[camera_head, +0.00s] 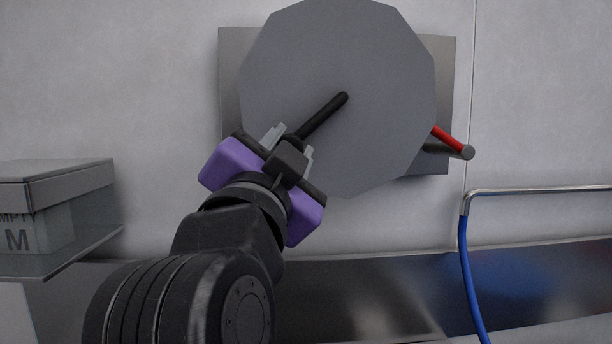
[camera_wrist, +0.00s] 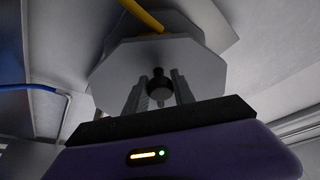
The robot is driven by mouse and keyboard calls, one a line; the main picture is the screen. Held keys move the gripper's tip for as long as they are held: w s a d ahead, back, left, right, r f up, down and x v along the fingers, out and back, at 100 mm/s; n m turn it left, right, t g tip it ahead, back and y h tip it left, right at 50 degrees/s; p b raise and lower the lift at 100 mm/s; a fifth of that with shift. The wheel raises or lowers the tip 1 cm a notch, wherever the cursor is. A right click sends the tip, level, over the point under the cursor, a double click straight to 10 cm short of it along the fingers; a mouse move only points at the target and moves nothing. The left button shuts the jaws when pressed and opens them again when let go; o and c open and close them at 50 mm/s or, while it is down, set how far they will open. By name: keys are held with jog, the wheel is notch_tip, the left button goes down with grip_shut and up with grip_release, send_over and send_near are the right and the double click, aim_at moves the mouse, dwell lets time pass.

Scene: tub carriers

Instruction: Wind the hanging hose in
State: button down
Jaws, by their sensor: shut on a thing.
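A grey many-sided reel disc (camera_head: 375,60) stands upright on a plate (camera_head: 437,70) on the wall. A black crank arm (camera_head: 322,115) runs from its centre down-left to a dark handle. My gripper (camera_head: 290,146) is shut on this crank handle, left of and below the disc's centre. The wrist view shows the dark round handle (camera_wrist: 159,88) between the two grey fingers. A blue hose (camera_head: 470,280) hangs down from the end of a metal pipe at right. A red length (camera_head: 447,139) shows beside the disc's right edge; its far end is hidden behind the disc.
A grey cylinder (camera_head: 463,151) juts out by the red length. The metal pipe (camera_head: 540,190) runs along the right wall. A dark glossy surface (camera_head: 370,300) lies below. A yellow bar or hose (camera_wrist: 140,14) crosses above the disc.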

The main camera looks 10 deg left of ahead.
aim_at(299, 57)
jog(key=r+m+g, duration=0.1)
jog(key=r+m, duration=0.1)
jog(key=m, duration=0.1)
jog(key=a+r+m+g+h+p, duration=0.1)
jog(key=r+m, duration=0.2)
jog(key=m, duration=0.1)
jog(key=a+r+m+g+h, duration=0.1)
jog(key=r+m, duration=0.2)
jog(key=shift+s+a+r+p, duration=0.15)
jog(key=shift+s+a+p, duration=0.1)
jog(key=shift+s+p, duration=0.1)
jog(key=r+m+p, duration=0.1)
jog(key=m, duration=0.1)
jog(key=d+r+m+g+p, duration=0.1)
jog(key=r+m+p, duration=0.1)
jog(key=shift+w+r+g, duration=0.15)
jog(key=shift+r+g, duration=0.15)
jog(key=shift+w+d+r+m+g+p, duration=0.1)
jog(key=shift+d+r+m+g+p, duration=0.3)
jog(key=shift+m, duration=0.4)
jog(key=shift+w+d+r+m+p, duration=0.1)
jog(key=shift+d+r+m+p, duration=0.15)
jog(key=shift+r+m+p, duration=0.15)
jog(key=shift+f, duration=0.1)
jog(key=c, duration=1.1)
grip_release()
jog(key=shift+d, duration=0.1)
jog(key=shift+o, duration=0.2)
